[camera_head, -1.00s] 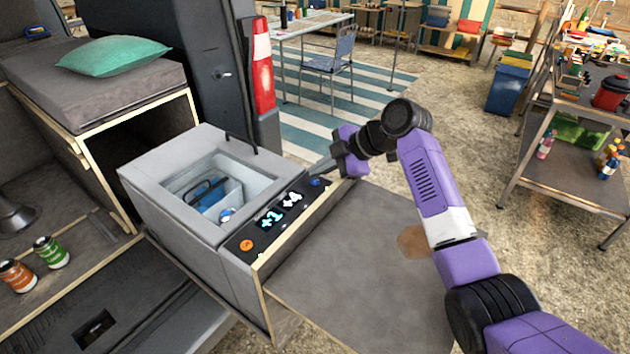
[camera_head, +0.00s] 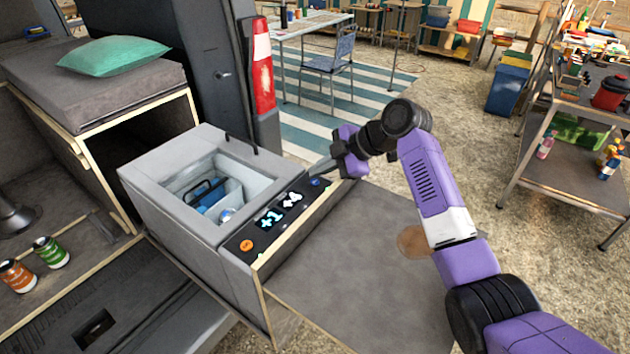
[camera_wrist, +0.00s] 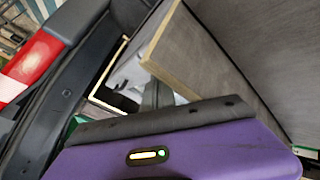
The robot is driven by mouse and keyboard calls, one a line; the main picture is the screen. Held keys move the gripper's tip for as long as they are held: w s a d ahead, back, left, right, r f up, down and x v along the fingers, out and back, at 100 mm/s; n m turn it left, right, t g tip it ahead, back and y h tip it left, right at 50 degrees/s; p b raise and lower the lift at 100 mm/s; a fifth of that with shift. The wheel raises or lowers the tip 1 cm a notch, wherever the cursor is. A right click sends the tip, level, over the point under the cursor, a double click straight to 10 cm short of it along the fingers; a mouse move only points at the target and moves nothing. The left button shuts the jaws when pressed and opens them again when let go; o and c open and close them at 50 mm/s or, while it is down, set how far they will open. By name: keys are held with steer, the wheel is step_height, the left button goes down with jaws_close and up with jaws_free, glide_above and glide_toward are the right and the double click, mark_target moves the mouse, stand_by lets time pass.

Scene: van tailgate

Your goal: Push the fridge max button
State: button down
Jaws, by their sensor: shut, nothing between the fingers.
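The fridge (camera_head: 150,176) is a grey open-topped box with a basket and other items inside. Its dark control panel (camera_head: 240,256) runs along the side nearest my arm. The panel carries an orange button (camera_head: 246,245), a display reading +1 and +4 (camera_head: 281,210) and a blue button (camera_head: 316,182) at the far end. Which button is max is too small to read. In the wrist view my purple gripper body hides the panel's buttons.
A wooden edge (camera_head: 300,232) borders the panel, with a flat grey board (camera_head: 350,262) beside it. The van's red and white tail light (camera_head: 262,65) stands behind. Two cans (camera_head: 50,252) stand at left. A cluttered shelf is at right.

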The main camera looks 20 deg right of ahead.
mark_target(319, 184)
steer(key=shift+f, duration=0.15)
steer(key=shift+s+f+b, duration=0.15)
steer(key=shift+f+b, duration=0.25)
steer(key=shift+f, duration=0.05)
steer(key=shift+s+a+f+b, duration=0.1)
steer(key=shift+s+f+b, duration=0.05)
steer(key=shift+f+b, duration=0.6)
stand_by(1.0)
steer(key=shift+p, duration=0.3)
steer(key=shift+r+p, duration=1.8)
steer(key=shift+r, duration=1.6)
